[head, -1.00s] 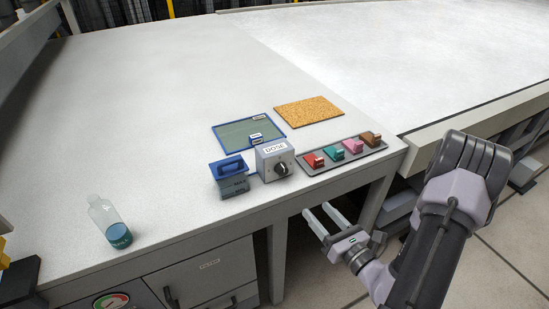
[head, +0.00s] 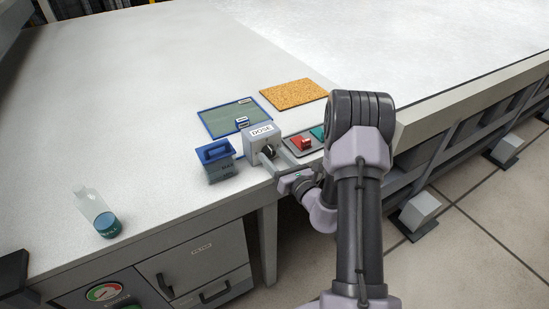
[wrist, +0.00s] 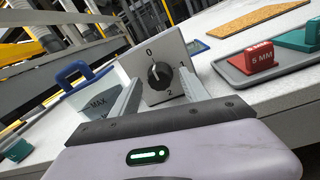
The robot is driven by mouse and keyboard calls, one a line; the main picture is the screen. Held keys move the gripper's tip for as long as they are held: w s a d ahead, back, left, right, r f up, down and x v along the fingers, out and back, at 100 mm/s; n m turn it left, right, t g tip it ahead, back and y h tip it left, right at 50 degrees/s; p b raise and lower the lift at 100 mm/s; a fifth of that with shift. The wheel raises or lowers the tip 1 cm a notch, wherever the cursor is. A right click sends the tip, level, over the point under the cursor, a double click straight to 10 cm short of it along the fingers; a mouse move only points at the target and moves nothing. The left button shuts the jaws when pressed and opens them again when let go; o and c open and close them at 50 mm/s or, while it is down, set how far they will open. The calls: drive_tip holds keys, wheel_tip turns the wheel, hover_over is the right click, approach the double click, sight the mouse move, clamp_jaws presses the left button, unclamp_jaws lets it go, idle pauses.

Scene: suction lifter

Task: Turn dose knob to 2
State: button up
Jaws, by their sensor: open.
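The grey dose box (head: 256,141) stands near the table's front edge, with a DOSE label on top. Its black round dose knob (wrist: 158,76) is on the front face; in the head view the knob (head: 268,151) is partly covered by my gripper. In the wrist view a 0 shows above the knob, a 2 below it and another partly hidden digit to the right. The knob's pointer direction is hard to tell. My gripper (wrist: 161,79) is open and faces the knob, one finger on each side, with no clear contact.
A blue-handled container (head: 218,162) stands left of the box. A tray (head: 294,147) with a red 5 MM block (head: 301,144) and a teal block (head: 318,133) lies right. Behind are a blue-edged mat (head: 215,123) and a cork board (head: 293,94).

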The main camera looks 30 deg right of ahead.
clamp_jaws()
